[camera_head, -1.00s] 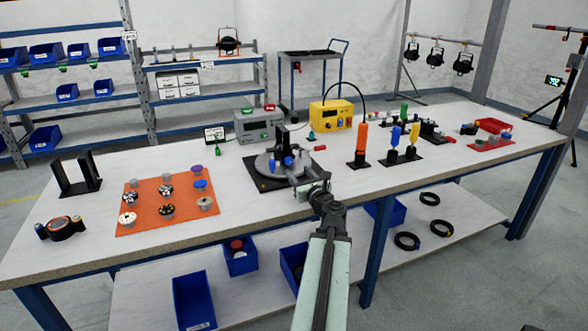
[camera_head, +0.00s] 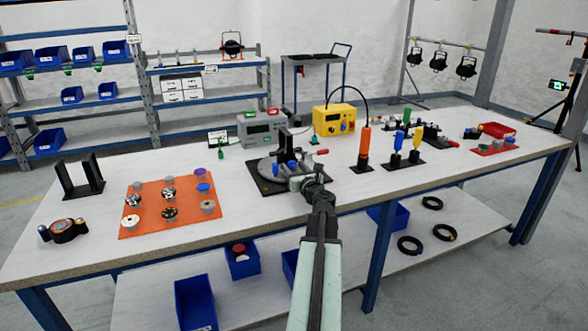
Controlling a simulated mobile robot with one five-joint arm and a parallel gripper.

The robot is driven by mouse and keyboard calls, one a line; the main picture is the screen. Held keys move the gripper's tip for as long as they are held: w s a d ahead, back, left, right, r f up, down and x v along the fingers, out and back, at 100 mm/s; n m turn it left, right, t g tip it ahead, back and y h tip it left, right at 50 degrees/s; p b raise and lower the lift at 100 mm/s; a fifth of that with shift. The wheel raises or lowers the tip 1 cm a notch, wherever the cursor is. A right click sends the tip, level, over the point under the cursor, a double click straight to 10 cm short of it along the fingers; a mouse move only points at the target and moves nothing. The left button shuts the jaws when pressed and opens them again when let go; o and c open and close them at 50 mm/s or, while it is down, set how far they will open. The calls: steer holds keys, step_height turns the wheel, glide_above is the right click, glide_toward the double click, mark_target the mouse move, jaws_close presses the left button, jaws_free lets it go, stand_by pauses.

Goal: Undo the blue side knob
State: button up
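A round grey fixture (camera_head: 266,165) with a dark upright part (camera_head: 284,142) stands on a black mat (camera_head: 263,186) near the middle of the workbench. Small blue knob-like parts show on its near side, one at the left (camera_head: 277,170) and one at the right (camera_head: 291,168); I cannot tell which is the side knob. My gripper (camera_head: 297,183) is at the fixture's near right side, close to the right blue part. Whether it touches is too small to tell. The fingers are small and partly hidden, so their opening is unclear.
An orange mat (camera_head: 152,224) with several knobs and discs lies to the left. A grey box (camera_head: 261,126) and a yellow box (camera_head: 324,122) stand behind the fixture. An orange-handled tool (camera_head: 365,145) stands to the right. The bench front between mat and fixture is clear.

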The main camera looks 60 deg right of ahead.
jaws_close()
steer(key=shift+n, duration=1.6)
steer(key=shift+o, duration=0.9)
jaws_free()
steer(key=shift+s+a, duration=0.1)
steer(key=v, duration=0.7)
steer(key=shift+s+a, duration=0.2)
